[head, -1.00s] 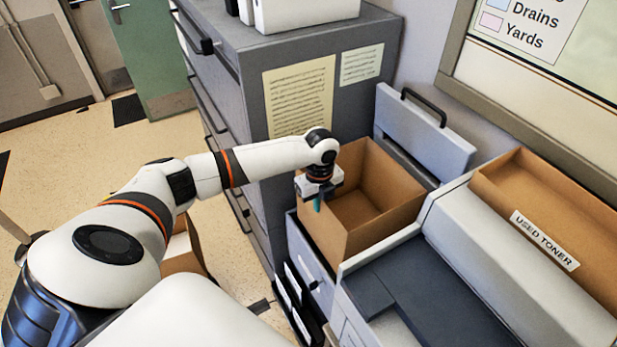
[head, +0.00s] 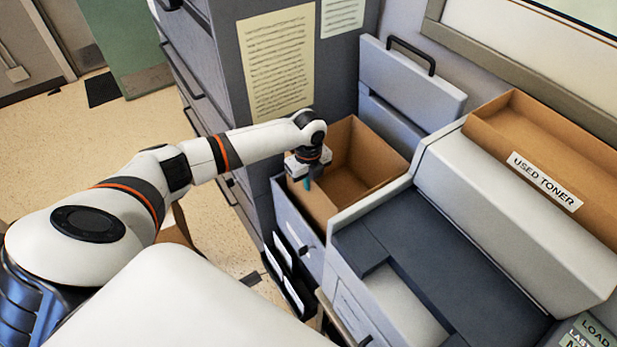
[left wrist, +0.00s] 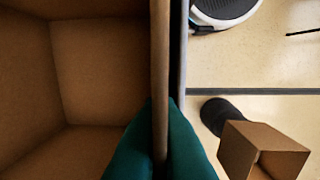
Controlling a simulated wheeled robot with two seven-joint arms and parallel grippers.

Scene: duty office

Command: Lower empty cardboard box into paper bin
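The empty brown cardboard box (head: 370,152) sits upright in the opening of the grey paper bin (head: 292,222), with its upper walls showing above the rim. The bin's grey lid (head: 412,82) stands open behind it. My left gripper (head: 308,183) is at the box's left wall. In the left wrist view, its teal fingers (left wrist: 160,150) are shut on both sides of that wall, and the bare box inside (left wrist: 95,70) lies to the left. How deep the box's bottom is inside the bin is hidden. My right gripper is not in view.
A grey cabinet (head: 225,70) stands close on the left of the bin. A printer (head: 450,260) stands close on the right, with a used toner tray (head: 550,150) on top. Another cardboard box (left wrist: 265,150) is on the floor. A black rack (head: 285,275) is at the bin's front.

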